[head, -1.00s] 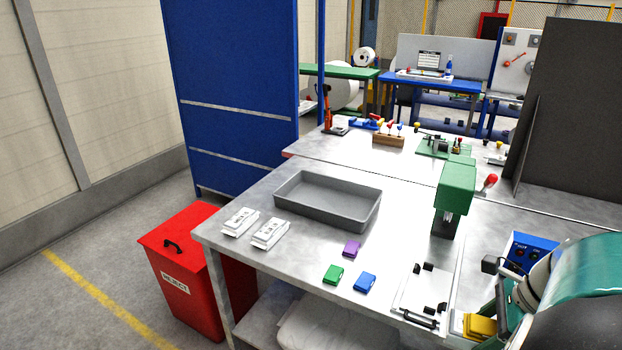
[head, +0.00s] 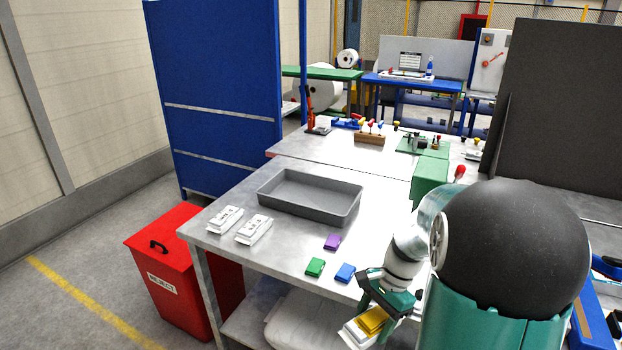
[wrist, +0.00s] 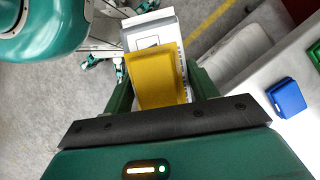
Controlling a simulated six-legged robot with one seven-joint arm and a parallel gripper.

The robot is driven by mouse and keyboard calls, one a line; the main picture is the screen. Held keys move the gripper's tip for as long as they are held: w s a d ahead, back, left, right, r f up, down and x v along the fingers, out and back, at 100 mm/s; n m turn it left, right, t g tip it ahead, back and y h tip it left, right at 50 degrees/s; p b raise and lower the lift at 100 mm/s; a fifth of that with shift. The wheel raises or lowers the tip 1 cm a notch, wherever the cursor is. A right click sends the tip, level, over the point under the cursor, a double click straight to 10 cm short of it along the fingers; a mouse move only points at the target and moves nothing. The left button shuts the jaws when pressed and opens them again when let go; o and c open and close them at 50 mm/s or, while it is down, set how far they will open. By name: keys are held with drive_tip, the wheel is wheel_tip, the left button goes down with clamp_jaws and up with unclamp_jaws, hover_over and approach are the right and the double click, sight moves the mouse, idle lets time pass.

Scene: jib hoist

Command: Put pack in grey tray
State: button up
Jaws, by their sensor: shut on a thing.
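My gripper (head: 382,304) is shut on a pack (wrist: 152,32), a white box with a printed label. A yellow block (wrist: 157,76) lies against its face between the fingers; I cannot tell whether it is part of the pack. In the head view the white pack (head: 352,335) and the yellow block (head: 372,320) hang just off the table's front edge. The grey tray (head: 303,210) sits on the table, behind and left of my gripper, and looks empty.
Purple (head: 332,241), green (head: 315,267) and blue (head: 345,272) small blocks lie between tray and gripper. A green machine (head: 430,180) stands right of the tray. A red reject bin (head: 178,275) is at left.

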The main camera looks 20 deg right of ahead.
drive_tip(key=w+a+f+n+g+h, duration=0.2)
drive_tip(key=w+a+f+n, duration=0.5)
drive_tip(key=w, duration=0.3)
drive_tip(key=w+a+f+n+g+h, duration=0.1)
drive_tip(key=w+a+f+n+h, duration=0.1)
drive_tip(key=w+a+f+n, duration=0.6)
drive_tip(key=shift+w+a+f+n+g, duration=0.3)
drive_tip(key=shift+w+a+n+g, duration=0.15)
drive_tip(key=shift+w+a, duration=0.75)
